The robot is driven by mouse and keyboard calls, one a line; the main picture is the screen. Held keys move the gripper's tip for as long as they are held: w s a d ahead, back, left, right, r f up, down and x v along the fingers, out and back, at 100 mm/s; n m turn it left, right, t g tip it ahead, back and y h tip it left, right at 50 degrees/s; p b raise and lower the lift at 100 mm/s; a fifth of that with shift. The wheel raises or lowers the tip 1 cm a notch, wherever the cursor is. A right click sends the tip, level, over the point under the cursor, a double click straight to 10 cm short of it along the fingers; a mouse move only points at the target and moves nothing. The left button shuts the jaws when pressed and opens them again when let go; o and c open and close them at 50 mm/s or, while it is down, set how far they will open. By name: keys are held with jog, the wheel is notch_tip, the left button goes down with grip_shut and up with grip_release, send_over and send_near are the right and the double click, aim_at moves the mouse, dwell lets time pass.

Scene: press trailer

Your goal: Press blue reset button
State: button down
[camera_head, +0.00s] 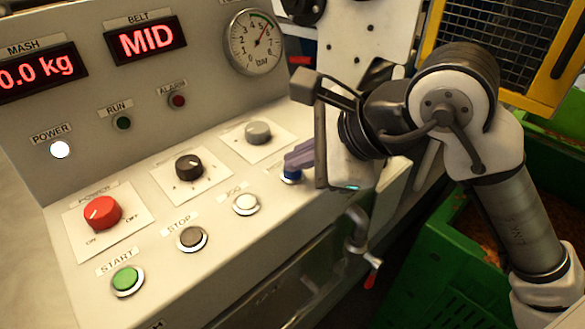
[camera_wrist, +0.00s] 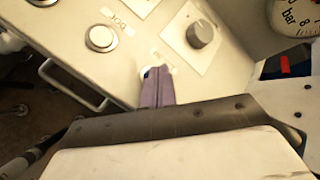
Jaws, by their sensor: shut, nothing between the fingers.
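The blue reset button (camera_head: 291,174) sits at the right end of the lower button row on the sloped panel, in a pale ring. My gripper (camera_head: 290,164) is shut and empty, its purple-grey fingertips right at the button and overlapping its upper part in the head view. In the wrist view my gripper (camera_wrist: 157,75) points at the same spot, where a pale ring edge shows beside the fingertips and the button is mostly hidden. I cannot tell whether the tips touch the button or press it.
The white JOG button (camera_head: 246,204) is left of the fingers, with the STOP button (camera_head: 191,238) and green START button (camera_head: 127,279) further along. A grey knob (camera_head: 258,132) is above. A tap (camera_head: 358,235) juts out below the panel, and a green crate (camera_head: 430,245) stands right.

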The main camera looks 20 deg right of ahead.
aim_at(300, 175)
jog(key=shift+r, duration=0.65)
jog(key=shift+r+p, duration=1.25)
jog(key=shift+r, duration=1.25)
